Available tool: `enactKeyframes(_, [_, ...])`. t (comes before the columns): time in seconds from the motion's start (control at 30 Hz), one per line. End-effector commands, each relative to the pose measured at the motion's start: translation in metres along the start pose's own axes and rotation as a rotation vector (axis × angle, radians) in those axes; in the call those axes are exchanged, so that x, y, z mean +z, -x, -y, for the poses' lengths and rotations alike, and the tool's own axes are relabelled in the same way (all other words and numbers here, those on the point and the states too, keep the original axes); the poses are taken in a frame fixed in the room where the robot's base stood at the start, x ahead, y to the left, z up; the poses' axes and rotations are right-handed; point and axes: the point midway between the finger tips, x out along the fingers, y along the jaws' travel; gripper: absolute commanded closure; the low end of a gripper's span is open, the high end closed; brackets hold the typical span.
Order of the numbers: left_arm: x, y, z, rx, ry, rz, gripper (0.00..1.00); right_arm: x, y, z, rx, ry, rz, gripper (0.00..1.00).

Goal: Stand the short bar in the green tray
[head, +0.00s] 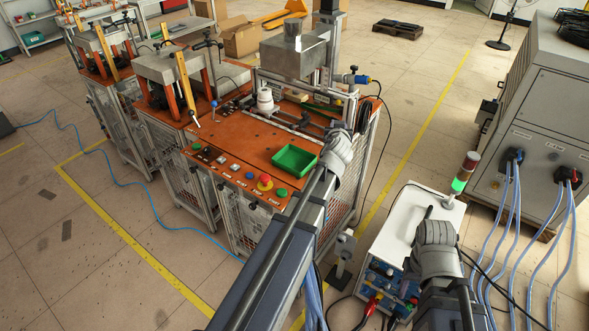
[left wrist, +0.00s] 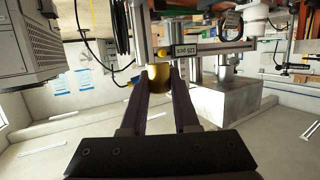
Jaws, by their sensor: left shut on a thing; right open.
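The green tray (head: 295,168) lies on the orange bench top near its front right corner, and its visible inside looks empty. My left arm reaches over the bench's right edge; its wrist hides the left gripper's fingers in the head view. In the left wrist view my left gripper (left wrist: 159,76) is shut on a short brass-coloured bar (left wrist: 157,72), seen between the two dark fingers. Part of the bar is hidden, and its tilt is hard to tell. My right gripper (head: 428,213) is over the white cabinet, apart from the tray; its fingers are small and partly hidden.
The orange bench (head: 225,145) has a button row with a red stop button (head: 265,183) along its front. A white insulator-like part (head: 265,100) and a metal box (head: 295,55) stand behind the tray. The white cabinet (head: 400,220) with a signal lamp (head: 464,172) stands right.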

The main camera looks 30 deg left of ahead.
Motion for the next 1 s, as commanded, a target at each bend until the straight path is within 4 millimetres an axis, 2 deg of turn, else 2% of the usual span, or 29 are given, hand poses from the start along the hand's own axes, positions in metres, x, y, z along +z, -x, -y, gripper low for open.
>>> enactKeyframes(0.03, [0.016, -0.002, 0.019, -0.053, 0.013, 0.010, 1.00, -0.001, -0.014, 0.001, 0.000, 0.000, 0.000, 0.50])
enactKeyframes(0.2, [0.037, -0.002, 0.069, -0.214, 0.061, 0.030, 1.00, -0.002, -0.030, 0.003, 0.000, 0.000, 0.000, 0.50])
enactKeyframes(0.4, [0.050, 0.001, 0.104, -0.331, 0.096, 0.037, 1.00, -0.002, -0.039, 0.004, 0.000, 0.000, 0.000, 0.50])
enactKeyframes(0.53, [0.052, 0.003, 0.113, -0.361, 0.106, 0.037, 1.00, -0.002, -0.041, 0.004, 0.000, 0.000, 0.000, 0.50])
enactKeyframes(0.77, [0.056, 0.002, 0.115, -0.366, 0.107, 0.038, 1.00, -0.003, -0.045, 0.004, 0.000, 0.000, 0.000, 0.50])
enactKeyframes(1.0, [0.085, -0.006, 0.114, -0.364, 0.107, 0.038, 1.00, -0.004, -0.075, 0.007, 0.000, 0.000, 0.000, 0.50])
